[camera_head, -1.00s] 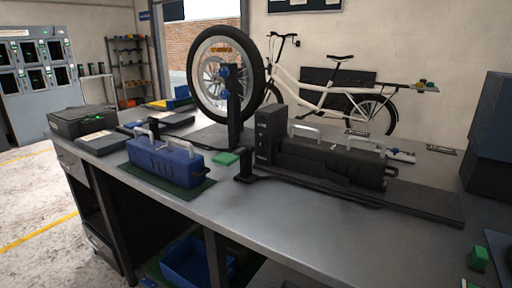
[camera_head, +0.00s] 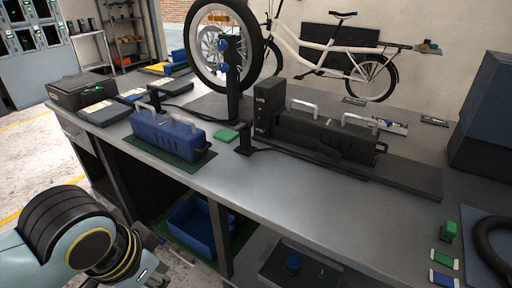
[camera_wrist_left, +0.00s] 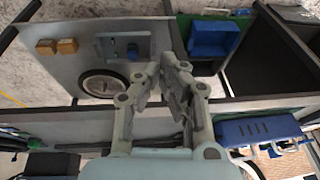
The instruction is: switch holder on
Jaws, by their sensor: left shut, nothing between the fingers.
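A black dock-like unit, likely the holder, stands on the grey bench. It has an upright box (camera_head: 268,108) at its left end and a long black battery body (camera_head: 318,138) with two pale handles. I cannot make out a switch or its state. My left gripper (camera_head: 158,264) is at the lower left of the head view, in front of the bench and well away from the unit. In the left wrist view my left gripper (camera_wrist_left: 170,85) is shut and empty. My right gripper is not in view.
A blue handled battery (camera_head: 170,137) sits on a green mat, left of the unit; it also shows in the left wrist view (camera_wrist_left: 258,130). A wheel (camera_head: 222,50) stands behind. A blue bin (camera_head: 195,230) is on the lower shelf. The bench front is clear.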

